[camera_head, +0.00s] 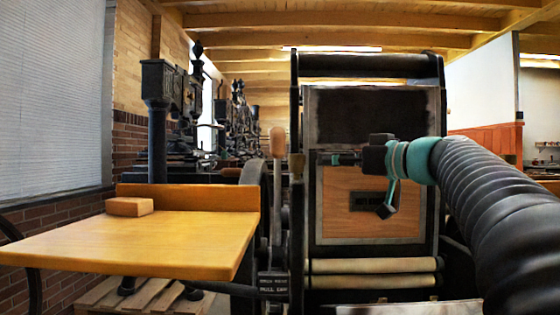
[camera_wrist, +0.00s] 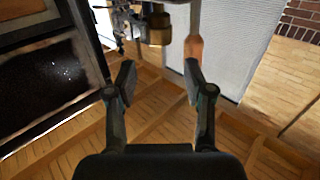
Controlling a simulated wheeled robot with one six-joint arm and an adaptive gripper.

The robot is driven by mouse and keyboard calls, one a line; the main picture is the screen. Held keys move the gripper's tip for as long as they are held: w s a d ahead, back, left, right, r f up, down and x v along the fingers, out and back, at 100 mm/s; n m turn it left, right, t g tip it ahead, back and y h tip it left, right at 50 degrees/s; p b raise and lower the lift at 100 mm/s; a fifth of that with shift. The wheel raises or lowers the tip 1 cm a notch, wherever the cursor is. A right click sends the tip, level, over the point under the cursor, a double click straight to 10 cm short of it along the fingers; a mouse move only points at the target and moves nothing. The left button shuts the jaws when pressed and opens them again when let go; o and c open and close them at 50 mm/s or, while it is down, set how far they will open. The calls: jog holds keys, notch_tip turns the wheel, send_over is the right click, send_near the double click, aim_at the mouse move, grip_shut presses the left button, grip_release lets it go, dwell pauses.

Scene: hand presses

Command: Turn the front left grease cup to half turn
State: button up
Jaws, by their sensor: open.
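My gripper (camera_head: 352,182) is in front of the upper face of the near press (camera_head: 318,120). In the wrist view my gripper (camera_wrist: 159,76) has its two fingers wide apart with nothing between them. I cannot tell for sure which part is the front left grease cup. A small dark brownish knob (camera_head: 297,165) tops a post at the press's left side, to the left of my gripper and apart from it. A lever with a wooden handle (camera_head: 278,142) stands just left of that; the handle also shows in the wrist view (camera_wrist: 194,47).
A yellow wooden table (camera_head: 150,240) with a wooden block (camera_head: 129,207) on it is at the left. Pale rollers (camera_head: 372,266) cross the press low down. Dark ornate presses (camera_head: 164,88) stand behind. The wrist view looks upside down, with the ceiling boards (camera_wrist: 160,120) below.

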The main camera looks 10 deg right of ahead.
aim_at(303, 159)
jog(key=p+x, duration=0.1)
jog(key=x, duration=1)
jog(key=shift+w+a+p, duration=0.1)
jog(key=shift+w+p, duration=0.1)
jog(key=shift+p, duration=0.2)
jog(key=shift+c, duration=0.2)
jog(key=shift+f, duration=0.1)
jog(key=c, duration=0.8)
